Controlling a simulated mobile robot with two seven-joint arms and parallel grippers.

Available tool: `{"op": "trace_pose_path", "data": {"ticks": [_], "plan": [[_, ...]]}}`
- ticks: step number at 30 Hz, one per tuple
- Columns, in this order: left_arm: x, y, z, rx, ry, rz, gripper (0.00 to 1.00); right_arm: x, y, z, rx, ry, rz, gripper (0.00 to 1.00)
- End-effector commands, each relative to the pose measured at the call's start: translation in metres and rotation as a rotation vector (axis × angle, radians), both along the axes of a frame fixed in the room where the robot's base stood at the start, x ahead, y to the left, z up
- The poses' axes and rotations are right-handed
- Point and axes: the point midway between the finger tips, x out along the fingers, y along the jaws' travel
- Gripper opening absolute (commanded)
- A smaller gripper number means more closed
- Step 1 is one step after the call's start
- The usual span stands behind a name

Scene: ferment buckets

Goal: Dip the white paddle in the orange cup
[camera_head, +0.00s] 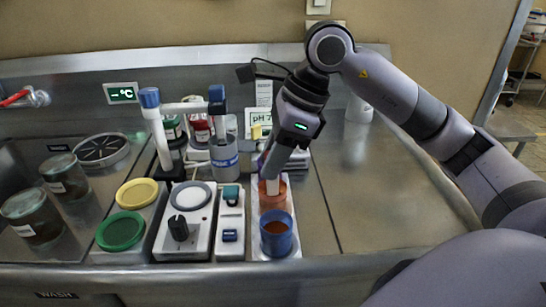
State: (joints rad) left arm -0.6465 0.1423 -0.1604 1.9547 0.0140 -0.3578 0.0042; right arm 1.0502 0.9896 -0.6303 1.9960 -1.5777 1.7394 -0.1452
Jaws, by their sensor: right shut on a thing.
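The orange cup (272,203) stands at the back of a pale tray (259,247), right of centre. My right gripper (270,174) points down just above this cup and is shut on the white paddle (273,187). Only a short white piece of the paddle shows below the fingers, at the mouth of the cup. Its lower end is hidden, so I cannot tell how deep it reaches. My left gripper is not in view.
A blue cup (277,240) with orange-brown contents stands directly in front of the orange cup. A hotplate-like device (185,238), green lid (121,231) and yellow lid (137,193) are to the left. A grey canister (224,158) stands behind. The steel counter to the right (370,210) is clear.

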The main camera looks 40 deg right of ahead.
Motion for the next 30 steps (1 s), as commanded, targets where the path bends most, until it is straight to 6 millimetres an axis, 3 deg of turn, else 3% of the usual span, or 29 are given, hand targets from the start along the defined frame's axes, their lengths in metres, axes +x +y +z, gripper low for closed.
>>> {"op": "trace_pose_path", "data": {"ticks": [21,30], "plan": [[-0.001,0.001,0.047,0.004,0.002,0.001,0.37,0.0,0.0,0.061,0.0,0.001,0.0,0.02],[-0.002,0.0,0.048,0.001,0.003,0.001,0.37,0.0,0.0,0.063,0.0,0.001,0.0,0.02]]}}
